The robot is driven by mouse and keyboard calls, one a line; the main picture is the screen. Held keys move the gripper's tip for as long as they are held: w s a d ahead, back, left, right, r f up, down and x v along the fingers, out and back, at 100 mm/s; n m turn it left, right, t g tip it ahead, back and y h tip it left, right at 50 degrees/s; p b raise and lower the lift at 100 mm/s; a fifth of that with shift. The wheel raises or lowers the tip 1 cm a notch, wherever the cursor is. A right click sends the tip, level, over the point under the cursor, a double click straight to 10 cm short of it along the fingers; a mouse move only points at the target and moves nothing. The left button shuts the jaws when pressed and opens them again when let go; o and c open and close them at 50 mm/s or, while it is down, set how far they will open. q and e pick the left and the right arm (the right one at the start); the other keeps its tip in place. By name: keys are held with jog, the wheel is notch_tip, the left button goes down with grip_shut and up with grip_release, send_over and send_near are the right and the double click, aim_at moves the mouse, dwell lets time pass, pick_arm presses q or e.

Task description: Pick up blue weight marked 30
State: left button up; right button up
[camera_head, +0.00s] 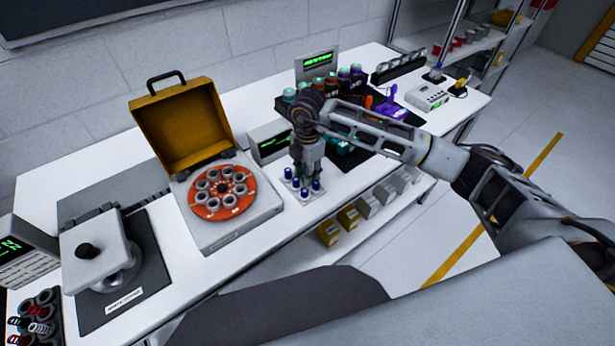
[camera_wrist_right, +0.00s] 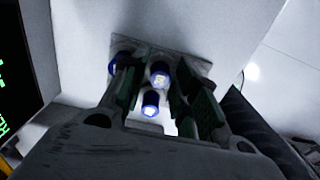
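Several small blue weights (camera_head: 304,194) stand upright on a small light plate (camera_head: 291,190) at the front edge of the white bench. My right gripper (camera_head: 308,176) points down over them and hides part of the group. In the right wrist view, two blue weights with pale, lit tops, one farther (camera_wrist_right: 160,74) and one nearer (camera_wrist_right: 150,103), show between the spread fingers of the right gripper (camera_wrist_right: 158,84). Another blue weight (camera_wrist_right: 121,62) is partly behind the left finger. The markings are too small to read, so I cannot tell which is 30. My left gripper is out of view.
An open yellow-lidded case with an orange disc (camera_head: 222,193) of grey rings stands left of the weights. A small green-screen display (camera_head: 270,146) is behind them. A dark mat with bottles and a purple device (camera_head: 389,104) lies to the right.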

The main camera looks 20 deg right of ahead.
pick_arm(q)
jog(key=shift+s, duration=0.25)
pick_arm(e)
jog(key=shift+c, duration=0.2)
grip_shut()
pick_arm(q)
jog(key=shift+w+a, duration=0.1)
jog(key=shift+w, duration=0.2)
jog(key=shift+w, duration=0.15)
pick_arm(e)
jog(key=shift+r, duration=0.1)
notch_tip(320, 180, up, 9)
jog(key=shift+f+b, duration=0.2)
jog(key=shift+b, duration=0.2)
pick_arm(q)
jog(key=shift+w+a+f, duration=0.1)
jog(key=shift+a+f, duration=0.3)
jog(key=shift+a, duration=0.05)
pick_arm(e)
jog(key=shift+r, duration=0.65)
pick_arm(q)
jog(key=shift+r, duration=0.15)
